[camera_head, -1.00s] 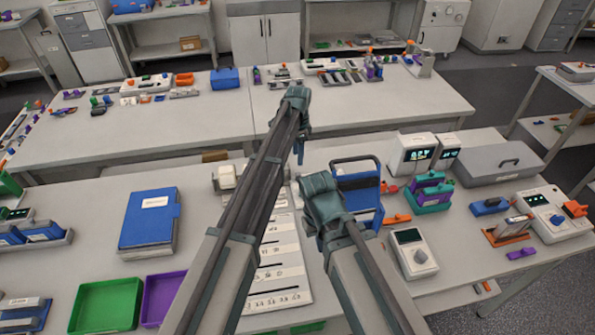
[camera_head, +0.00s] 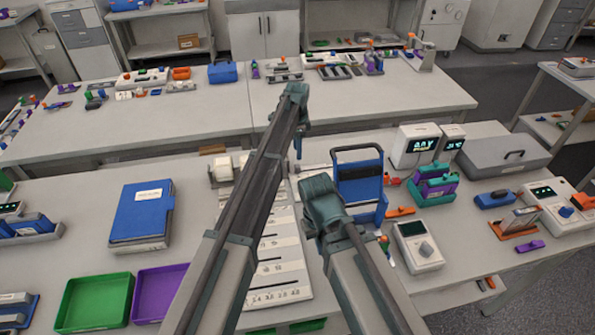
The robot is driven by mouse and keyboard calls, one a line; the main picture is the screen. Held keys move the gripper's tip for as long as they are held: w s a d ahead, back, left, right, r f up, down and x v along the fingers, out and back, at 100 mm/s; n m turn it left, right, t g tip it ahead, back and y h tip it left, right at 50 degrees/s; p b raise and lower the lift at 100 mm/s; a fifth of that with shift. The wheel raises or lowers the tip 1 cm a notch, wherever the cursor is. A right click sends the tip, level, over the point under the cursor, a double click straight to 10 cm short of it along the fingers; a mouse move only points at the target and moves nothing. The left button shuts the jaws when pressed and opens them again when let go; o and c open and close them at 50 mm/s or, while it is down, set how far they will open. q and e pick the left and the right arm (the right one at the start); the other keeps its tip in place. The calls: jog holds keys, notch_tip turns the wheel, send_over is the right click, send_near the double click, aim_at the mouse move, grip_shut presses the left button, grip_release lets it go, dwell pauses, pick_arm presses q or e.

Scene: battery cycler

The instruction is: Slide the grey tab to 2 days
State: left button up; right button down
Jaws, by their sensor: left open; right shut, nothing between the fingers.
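A white board (camera_head: 283,265) with rows of dark slots and small printed marks lies on the near table, partly covered by my arms. I cannot make out the grey tab for certain, and most of the print is too small to read. My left gripper (camera_head: 298,148) reaches over the board's far end with its fingers pointing down; it is open and empty. My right gripper (camera_head: 316,236) is lower in the picture, over the board's right edge; it is shut with nothing in it. Its height above the board is unclear.
A blue upright frame with a handle (camera_head: 360,178) stands just right of the board. A white device with a knob (camera_head: 418,246) is right of my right arm. A blue binder (camera_head: 142,212), a green tray (camera_head: 94,304) and a purple tray (camera_head: 158,294) lie left.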

aim_at(298, 165)
pick_arm(q)
notch_tip(298, 165, down, 8)
jog(key=b, duration=0.7)
jog(key=shift+f, duration=0.1)
pick_arm(e)
notch_tip(298, 165, down, 8)
jog(key=shift+f, duration=0.1)
pick_arm(q)
grip_shut()
dwell(0.5)
